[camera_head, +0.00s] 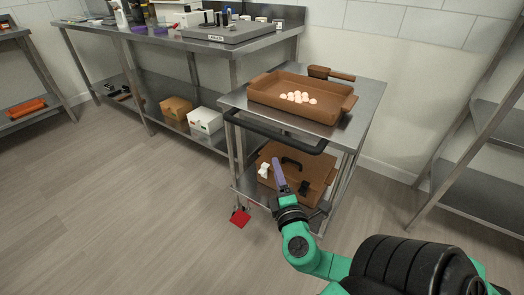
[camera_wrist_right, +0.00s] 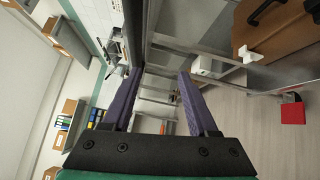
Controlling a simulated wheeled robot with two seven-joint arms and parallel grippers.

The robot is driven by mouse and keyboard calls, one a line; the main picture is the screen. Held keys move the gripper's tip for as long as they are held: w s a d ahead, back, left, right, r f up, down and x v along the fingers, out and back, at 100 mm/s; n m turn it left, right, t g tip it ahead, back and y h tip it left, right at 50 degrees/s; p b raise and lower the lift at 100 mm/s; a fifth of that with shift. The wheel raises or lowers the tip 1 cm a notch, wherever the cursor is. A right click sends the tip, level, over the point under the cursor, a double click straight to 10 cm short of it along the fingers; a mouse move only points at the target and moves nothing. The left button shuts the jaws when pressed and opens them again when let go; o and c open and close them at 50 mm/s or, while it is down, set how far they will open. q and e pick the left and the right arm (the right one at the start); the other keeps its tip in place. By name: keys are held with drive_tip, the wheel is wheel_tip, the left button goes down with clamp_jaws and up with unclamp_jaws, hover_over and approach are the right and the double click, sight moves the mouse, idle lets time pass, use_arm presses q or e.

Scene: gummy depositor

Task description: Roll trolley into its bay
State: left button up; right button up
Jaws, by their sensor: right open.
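The trolley (camera_head: 366,112) is a steel two-shelf cart standing against the end of the steel workbench. Its black push handle (camera_head: 275,135) faces me. A brown tray (camera_head: 333,114) with several pale round pieces sits on its top shelf. A brown box (camera_head: 316,168) with a black handle is on its lower shelf. A red pedal (camera_head: 240,218) shows at its foot, also in the right wrist view (camera_wrist_right: 293,112). My right gripper (camera_head: 278,168) is open and empty, in front of the trolley and below the push handle in the picture. My left gripper is out of view.
The workbench (camera_head: 170,42) stands left of the trolley, with a brown and a white carton (camera_head: 205,121) on its lower shelf. A steel rack (camera_head: 475,195) stands at the right. A small brown pan (camera_head: 318,72) lies behind the tray. The floor at left is clear.

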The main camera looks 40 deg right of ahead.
sight(263, 131)
drive_tip(key=shift+t, duration=0.7)
drive_tip(key=r+x, duration=0.1)
drive_tip(key=x, duration=0.3)
drive_tip(key=a+r+x, duration=0.1)
drive_tip(key=x, duration=0.4)
drive_tip(key=r+p+x, duration=0.1)
drive_tip(key=x, duration=0.4)
drive_tip(key=shift+w+a, duration=0.1)
drive_tip(key=shift+a, duration=0.15)
clamp_jaws()
